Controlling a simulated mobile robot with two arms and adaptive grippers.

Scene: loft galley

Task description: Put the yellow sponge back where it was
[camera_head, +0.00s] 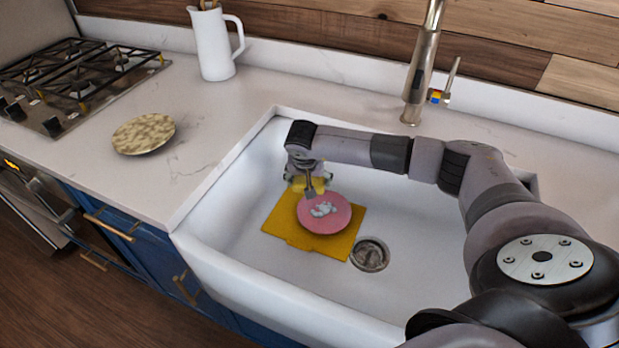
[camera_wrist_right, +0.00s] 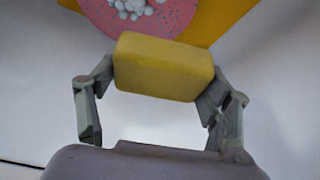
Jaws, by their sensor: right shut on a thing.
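The yellow sponge (camera_wrist_right: 163,67) is held between the two fingers of my right gripper (camera_wrist_right: 160,82) in the right wrist view. In the head view my right gripper (camera_head: 306,183) is over the sink, at the far edge of a pink plate, with a bit of the sponge (camera_head: 316,184) showing beside its fingers. The pink speckled plate (camera_head: 336,222) carries white foam (camera_head: 323,209) and rests on a yellow mat (camera_head: 282,222) in the white sink (camera_head: 215,232). My left gripper is out of view.
A faucet (camera_head: 424,65) stands behind the sink, with a small colourful item (camera_head: 438,97) beside it. The drain (camera_head: 370,255) is right of the mat. A patterned plate (camera_head: 143,133), a white pitcher (camera_head: 212,45) and a gas stove (camera_head: 75,80) are to the left. Counter between them is clear.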

